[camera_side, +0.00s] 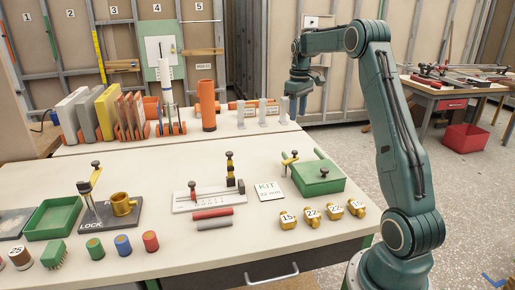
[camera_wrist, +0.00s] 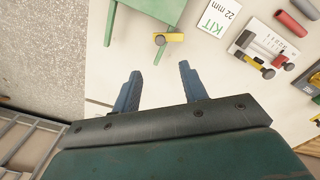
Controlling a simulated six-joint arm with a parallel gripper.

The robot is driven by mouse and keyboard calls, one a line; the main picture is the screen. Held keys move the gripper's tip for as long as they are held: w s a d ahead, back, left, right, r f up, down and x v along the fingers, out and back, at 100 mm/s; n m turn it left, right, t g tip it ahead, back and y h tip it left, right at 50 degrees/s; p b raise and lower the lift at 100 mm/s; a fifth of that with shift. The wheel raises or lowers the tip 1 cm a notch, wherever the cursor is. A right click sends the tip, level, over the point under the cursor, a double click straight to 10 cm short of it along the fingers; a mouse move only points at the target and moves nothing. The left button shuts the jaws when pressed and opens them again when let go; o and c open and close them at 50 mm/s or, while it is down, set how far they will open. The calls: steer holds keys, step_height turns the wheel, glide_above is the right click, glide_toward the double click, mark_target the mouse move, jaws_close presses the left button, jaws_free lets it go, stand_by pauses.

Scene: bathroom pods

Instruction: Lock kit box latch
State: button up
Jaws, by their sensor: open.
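The kit box (camera_side: 318,180) is a green box with a dark knob on its lid, at the right of the bench beside a white "KIT 22 mm" card (camera_side: 269,191). Its yellow latch lever (camera_side: 290,161) with a dark knob sticks out at the box's back left corner. In the wrist view the green box (camera_wrist: 150,8) is cut off by the top edge and the yellow latch (camera_wrist: 170,37) lies just beyond my fingertips. My gripper (camera_side: 298,98) hangs above the bench's back edge, apart from the box. Its two blue fingers (camera_wrist: 160,68) are open and empty.
Brass fittings (camera_side: 310,214) stand in front of the box. An orange cylinder (camera_side: 207,105) and grey brackets (camera_side: 262,110) stand at the back. The bench behind the latch looks clear.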

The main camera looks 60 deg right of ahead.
mark_target(295, 151)
steer(key=shift+f, duration=0.15)
step_height(295, 151, down, 14)
steer(key=shift+r, duration=0.25)
stand_by(0.4)
jaws_close()
